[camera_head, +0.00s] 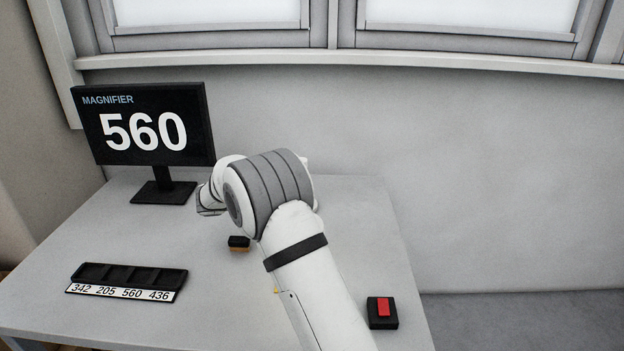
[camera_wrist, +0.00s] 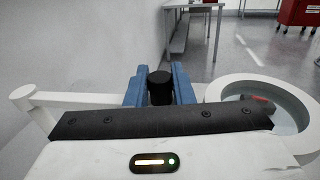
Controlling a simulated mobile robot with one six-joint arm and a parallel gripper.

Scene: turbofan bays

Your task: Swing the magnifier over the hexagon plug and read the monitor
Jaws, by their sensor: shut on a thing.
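The monitor (camera_head: 145,125) stands at the back left of the table and reads "MAGNIFIER 560". In the wrist view, my gripper (camera_wrist: 160,90) has its blue fingers shut on a black knob (camera_wrist: 160,86) of the magnifier. The magnifier's white ring (camera_wrist: 215,92) is at the right, and its white arm (camera_wrist: 75,98) runs to the left. Something dark and reddish shows through the lens, too small to identify. In the head view my arm hides the gripper and most of the magnifier. No hexagon plug can be made out there.
A black tray (camera_head: 128,275) with several slots, labelled 342, 205, 560 and 436, lies at the front left. A black and orange block (camera_head: 239,243) sits by my arm. A red-topped black block (camera_head: 382,312) is at the right. The wall and window are behind the table.

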